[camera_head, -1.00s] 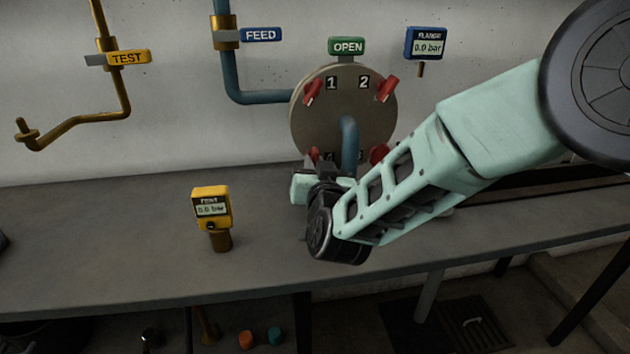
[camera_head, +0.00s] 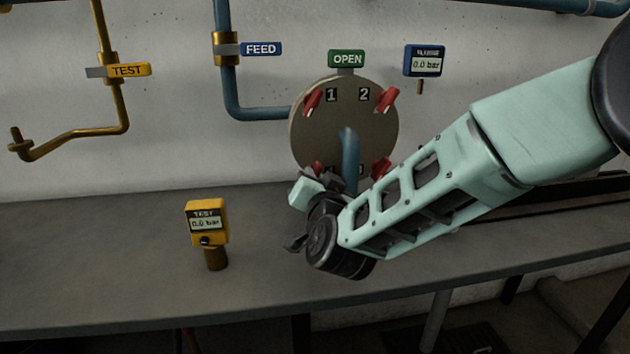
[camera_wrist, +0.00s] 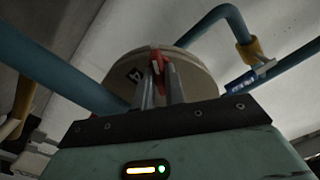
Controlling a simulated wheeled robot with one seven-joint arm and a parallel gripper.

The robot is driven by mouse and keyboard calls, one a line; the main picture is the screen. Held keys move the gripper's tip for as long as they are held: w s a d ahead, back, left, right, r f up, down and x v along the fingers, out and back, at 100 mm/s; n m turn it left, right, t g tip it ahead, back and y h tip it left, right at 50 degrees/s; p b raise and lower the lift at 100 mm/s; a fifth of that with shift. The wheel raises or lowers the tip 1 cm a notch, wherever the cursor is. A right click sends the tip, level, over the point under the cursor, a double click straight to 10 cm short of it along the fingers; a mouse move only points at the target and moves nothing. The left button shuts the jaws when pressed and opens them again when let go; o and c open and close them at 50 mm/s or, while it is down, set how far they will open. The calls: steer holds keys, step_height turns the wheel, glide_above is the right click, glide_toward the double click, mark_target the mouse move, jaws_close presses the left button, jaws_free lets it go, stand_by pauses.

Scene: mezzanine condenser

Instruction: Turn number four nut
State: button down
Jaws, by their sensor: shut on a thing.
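The round grey flange cover (camera_head: 375,125) stands upright at the back, with red nuts at its edge and numbers beside them. The number one nut (camera_head: 313,101) is upper left, the number two nut (camera_head: 386,99) upper right, and another red nut (camera_head: 381,167) lower right. The number four nut (camera_head: 317,167) is lower left, mostly hidden by my gripper (camera_head: 322,179). In the wrist view my gripper's fingers (camera_wrist: 161,80) are shut on this red nut (camera_wrist: 157,62), beside its "4" label (camera_wrist: 134,74).
A green OPEN sign (camera_head: 347,59) is above the cover. A blue pipe (camera_head: 349,160) comes out of its middle, close to my gripper. A yellow TEST gauge (camera_head: 207,222) reading 0.0 bar stands on the grey bench (camera_head: 100,250). A blue gauge (camera_head: 424,62) also reads 0.0 bar.

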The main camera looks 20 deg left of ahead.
steer(key=c, duration=1.5)
jaws_free()
steer(key=shift+o, duration=0.2)
steer(key=b+v, duration=0.1)
steer(key=v, duration=1.6)
steer(key=shift+s+b, duration=0.25)
steer(key=shift+b, duration=0.05)
